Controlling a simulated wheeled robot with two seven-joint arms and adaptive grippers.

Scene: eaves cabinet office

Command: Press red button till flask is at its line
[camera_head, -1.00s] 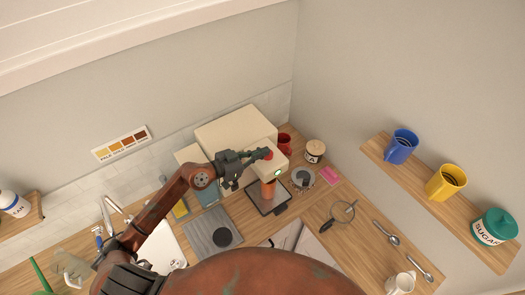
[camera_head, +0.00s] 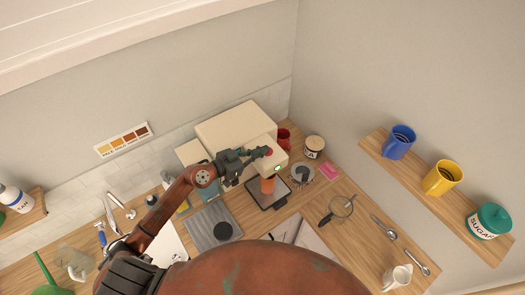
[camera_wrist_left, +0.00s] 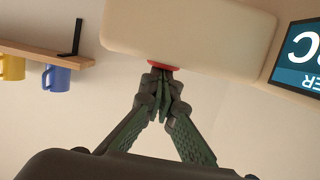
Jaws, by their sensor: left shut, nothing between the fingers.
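The cream dispensing machine (camera_head: 238,125) stands at the back of the counter. Its red button (camera_head: 269,152) is on the front of its head, and the button also shows in the left wrist view (camera_wrist_left: 163,65). My left gripper (camera_head: 259,153) is shut and empty, its fingertips at the button; I cannot tell whether they press it. In the left wrist view the fingertips (camera_wrist_left: 160,92) are just below the button. The flask (camera_head: 267,186) with orange-brown contents stands under the head on a dark tray (camera_head: 280,197). Its line is too small to see. My right gripper is out of view.
A red mug (camera_head: 284,136) and a lidded jar (camera_head: 314,146) stand right of the machine. A grey plate (camera_head: 208,228) with a dark disc lies in front. A wall shelf (camera_head: 440,200) at right holds a blue mug, yellow mug and sugar jar.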

